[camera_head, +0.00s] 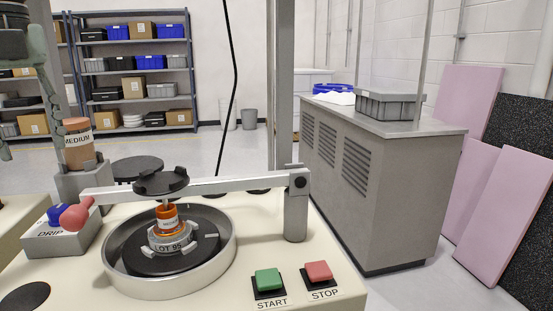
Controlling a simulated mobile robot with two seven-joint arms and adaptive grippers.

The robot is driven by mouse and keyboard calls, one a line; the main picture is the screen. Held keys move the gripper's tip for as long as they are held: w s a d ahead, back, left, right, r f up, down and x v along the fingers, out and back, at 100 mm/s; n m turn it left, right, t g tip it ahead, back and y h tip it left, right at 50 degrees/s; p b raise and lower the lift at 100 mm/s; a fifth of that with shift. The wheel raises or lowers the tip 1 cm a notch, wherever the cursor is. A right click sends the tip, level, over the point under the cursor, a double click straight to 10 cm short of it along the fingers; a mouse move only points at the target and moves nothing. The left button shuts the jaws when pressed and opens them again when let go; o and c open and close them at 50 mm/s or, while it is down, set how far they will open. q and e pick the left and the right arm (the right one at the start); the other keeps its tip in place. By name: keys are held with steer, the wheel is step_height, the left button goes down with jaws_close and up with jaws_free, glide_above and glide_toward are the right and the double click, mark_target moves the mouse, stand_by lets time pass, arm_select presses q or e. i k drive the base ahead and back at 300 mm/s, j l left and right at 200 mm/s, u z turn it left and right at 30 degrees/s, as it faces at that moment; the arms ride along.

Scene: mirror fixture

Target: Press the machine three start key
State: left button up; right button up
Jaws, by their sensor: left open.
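A green START key (268,280) sits on a black base at the front right of a cream machine top (205,297). The word START is printed below it. A red STOP key (318,271) is to its right. No machine number is readable in this view. My left gripper (29,143) is at the far left edge, partly cut off, its fingers spread apart and pointing down. It is well away from the START key, near an orange-brown jar labelled MEDIUM (78,144). My right gripper is not in view.
A DRIP box (62,238) with a blue button is at left.

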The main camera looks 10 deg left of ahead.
mark_target(268, 279)
steer(key=k, duration=1.45)
